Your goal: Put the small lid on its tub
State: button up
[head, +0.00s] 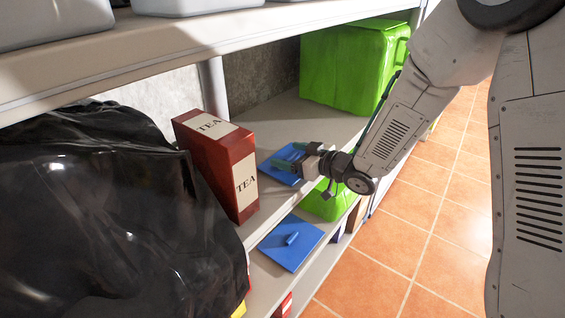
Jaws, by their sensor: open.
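A blue square piece (272,175) lies on the shelf beside the tea box, partly covered by my gripper. A second blue square lid (280,255) with a raised handle lies nearer, below the shelf's front edge. I cannot tell from here which one is the small lid, nor whether either rests on a tub. My gripper (283,160) is open, its fingers pointing left over the farther blue piece. Whether the fingers touch it is hidden.
A red tea box (225,175) stands just left of my gripper. A shiny black bag (110,210) fills the left. A large green container (345,70) stands at the back, and another green object (328,205) shows below the shelf. An upper shelf (150,55) hangs overhead. Tiled floor (440,220) is clear.

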jog(key=shift+c, duration=0.3)
jog(key=c, duration=1)
jog(key=shift+r, duration=0.15)
